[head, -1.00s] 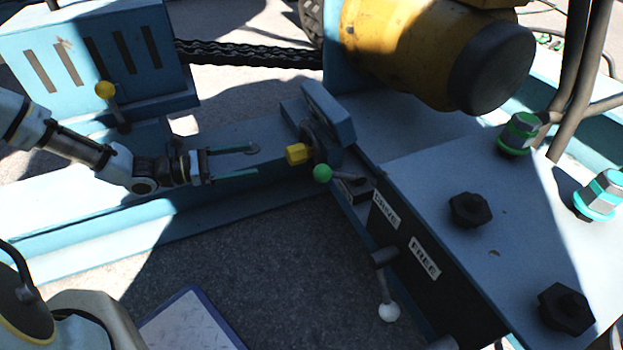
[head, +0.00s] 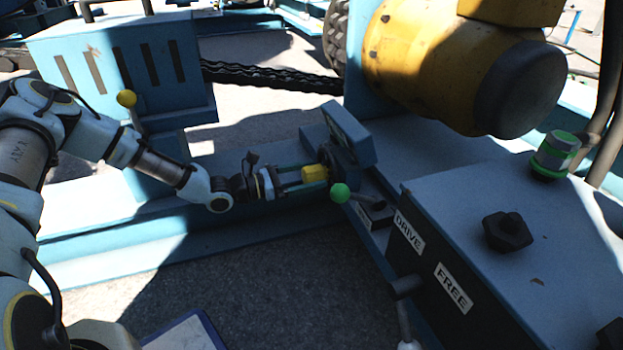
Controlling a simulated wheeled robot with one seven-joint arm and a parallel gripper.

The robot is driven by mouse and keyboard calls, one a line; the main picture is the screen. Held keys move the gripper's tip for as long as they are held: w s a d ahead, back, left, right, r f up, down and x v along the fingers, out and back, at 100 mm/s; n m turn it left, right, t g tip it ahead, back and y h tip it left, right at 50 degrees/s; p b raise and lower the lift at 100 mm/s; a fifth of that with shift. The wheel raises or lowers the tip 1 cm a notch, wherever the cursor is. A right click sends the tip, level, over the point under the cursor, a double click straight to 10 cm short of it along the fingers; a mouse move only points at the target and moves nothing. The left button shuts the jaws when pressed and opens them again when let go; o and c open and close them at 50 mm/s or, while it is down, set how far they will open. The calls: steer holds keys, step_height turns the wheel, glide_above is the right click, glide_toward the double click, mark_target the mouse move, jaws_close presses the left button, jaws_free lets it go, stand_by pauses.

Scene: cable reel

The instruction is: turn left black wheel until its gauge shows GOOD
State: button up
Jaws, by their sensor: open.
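A black wheel (head: 508,232) with a raised hub sits on top of the blue-grey box; it is the left one of two in view. The second black wheel (head: 611,334) is cut off at the lower right corner. No gauge reading GOOD can be made out. My gripper (head: 304,176) is open, well to the left of the wheels.
The box (head: 440,200) has DRIVE and FREE labels on its dark side. A green-ball lever (head: 340,193) stands close to my gripper. A green-banded fitting (head: 555,155) stands at the box's back. A yellow motor (head: 430,65) is behind.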

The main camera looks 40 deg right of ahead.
steer(key=shift+s+d, duration=0.1)
steer(key=shift+d, duration=0.15)
jaws_close()
stand_by(0.7)
